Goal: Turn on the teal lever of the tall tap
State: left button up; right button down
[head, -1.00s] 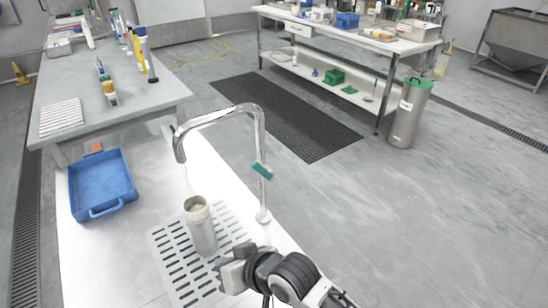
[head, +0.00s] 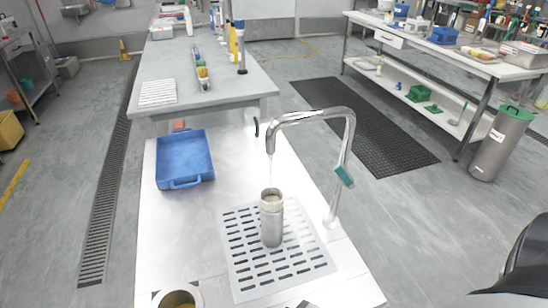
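The tall tap (head: 349,135) is a shiny metal arch at the right edge of the steel counter. Its teal lever (head: 344,175) sits partway up the upright and slants down to the right. A metal canister (head: 272,222) stands upright on the slotted drain plate, below the spout. A thin pale streak shows between spout and canister. Part of my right arm (head: 525,275) shows at the lower right. A small dark tip at the bottom edge may be my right gripper (head: 307,303); its fingers are cut off. No gripper touches the lever. My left gripper is out of view.
A slotted drain plate (head: 238,272) lies in the counter. A blue tray (head: 184,158) is at the back left, and a round container (head: 178,298) is at the front left. A grey table (head: 200,85) stands behind. The space around the lever is clear.

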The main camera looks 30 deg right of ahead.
aim_at(338, 170)
jog(key=u, duration=0.9)
jog(key=k, duration=0.6)
jog(key=z, duration=1.45)
